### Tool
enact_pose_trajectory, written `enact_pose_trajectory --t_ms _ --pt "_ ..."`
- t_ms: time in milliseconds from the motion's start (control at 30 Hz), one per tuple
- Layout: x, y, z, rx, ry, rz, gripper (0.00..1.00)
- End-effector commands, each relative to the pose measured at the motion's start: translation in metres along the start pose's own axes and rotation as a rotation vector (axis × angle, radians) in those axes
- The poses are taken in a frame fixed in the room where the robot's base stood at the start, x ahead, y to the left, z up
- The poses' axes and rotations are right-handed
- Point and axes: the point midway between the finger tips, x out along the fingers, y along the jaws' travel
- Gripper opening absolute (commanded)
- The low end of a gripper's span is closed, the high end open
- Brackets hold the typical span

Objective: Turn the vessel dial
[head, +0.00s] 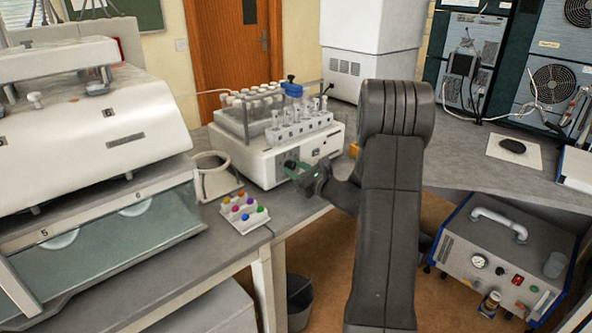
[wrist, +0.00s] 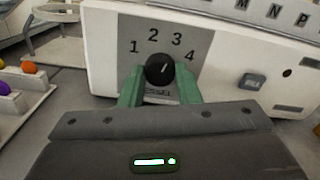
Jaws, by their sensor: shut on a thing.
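The vessel dial (wrist: 160,68) is a round black knob with a white pointer mark on a grey panel numbered 1 to 4. The mark leans up and to the right, roughly toward the 3. The panel is on the front of a white vessel unit (head: 258,165) on the bench. My gripper (head: 299,172) is at this front, its green fingers on either side of the dial in the wrist view, shut on it. In the head view the gripper largely hides the dial.
A white tray of coloured balls (head: 244,215) sits on the bench left of my gripper. A white ring-topped holder (head: 216,182) stands behind it. A rack of vials (head: 300,131) is on the unit. A grey switch (wrist: 252,81) is right of the dial.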

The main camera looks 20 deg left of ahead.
Motion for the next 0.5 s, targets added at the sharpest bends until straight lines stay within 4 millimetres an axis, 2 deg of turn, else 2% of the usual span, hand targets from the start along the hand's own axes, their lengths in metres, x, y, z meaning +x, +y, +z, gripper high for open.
enact_pose_trajectory --t_ms 500 --pt "-0.0006 0.0008 -0.002 0.085 0.004 0.001 0.07"
